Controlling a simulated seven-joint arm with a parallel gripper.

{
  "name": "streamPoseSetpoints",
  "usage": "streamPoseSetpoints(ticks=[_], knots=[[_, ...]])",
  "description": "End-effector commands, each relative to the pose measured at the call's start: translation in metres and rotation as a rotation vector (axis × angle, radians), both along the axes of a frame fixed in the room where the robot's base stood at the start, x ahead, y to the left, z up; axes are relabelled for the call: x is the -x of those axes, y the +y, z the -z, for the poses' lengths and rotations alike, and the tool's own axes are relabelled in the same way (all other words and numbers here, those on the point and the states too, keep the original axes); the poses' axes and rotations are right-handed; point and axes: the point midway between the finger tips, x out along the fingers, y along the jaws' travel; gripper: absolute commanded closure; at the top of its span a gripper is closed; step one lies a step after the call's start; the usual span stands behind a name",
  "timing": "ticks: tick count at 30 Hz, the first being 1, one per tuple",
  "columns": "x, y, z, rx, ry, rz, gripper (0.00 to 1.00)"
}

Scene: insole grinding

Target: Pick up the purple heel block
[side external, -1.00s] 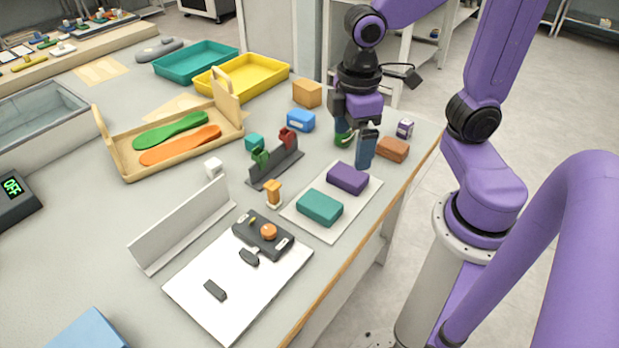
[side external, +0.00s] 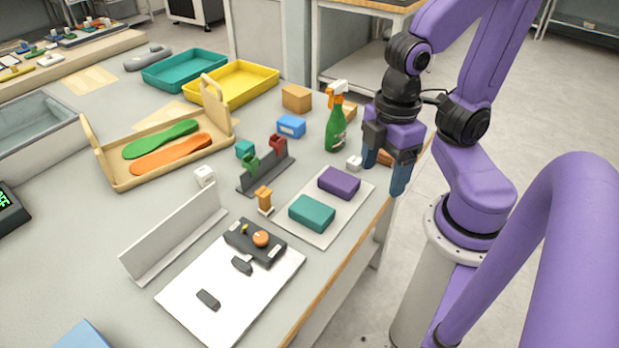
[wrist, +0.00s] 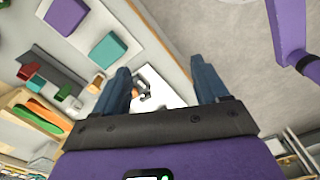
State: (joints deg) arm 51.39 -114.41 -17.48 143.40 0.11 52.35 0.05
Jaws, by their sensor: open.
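The purple heel block (side external: 339,183) lies on a pale mat (side external: 328,232), behind a teal block (side external: 312,213). In the wrist view the purple block (wrist: 67,14) is at the top left edge, partly cut off, with the teal block (wrist: 107,50) beside it. My gripper (side external: 386,175) is open and empty, to the right of the purple block near the table's right edge. Its blue fingers point down. In the wrist view my gripper (wrist: 162,85) has its fingers wide apart with neither block between them.
A green spray bottle (side external: 335,127) stands behind the mat. A small white block (side external: 354,162) sits between the mat and my gripper. A dark rack (side external: 266,172) and an orange-topped piece (side external: 264,200) are left of the mat. A brown block is mostly hidden behind my gripper.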

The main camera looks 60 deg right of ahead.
Motion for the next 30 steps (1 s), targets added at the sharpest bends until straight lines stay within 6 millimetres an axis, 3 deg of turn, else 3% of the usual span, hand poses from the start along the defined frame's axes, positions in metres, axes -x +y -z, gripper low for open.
streamPoseSetpoints(ticks=[11, 14, 20, 30], knots=[[-0.009, -0.001, 0.001, 0.005, -0.010, 0.002, 0.28], [-0.028, -0.005, 0.003, 0.018, -0.032, 0.001, 0.28], [-0.084, -0.029, 0.009, 0.070, -0.092, -0.019, 0.28], [-0.163, -0.106, 0.022, 0.198, -0.131, -0.080, 0.28]])
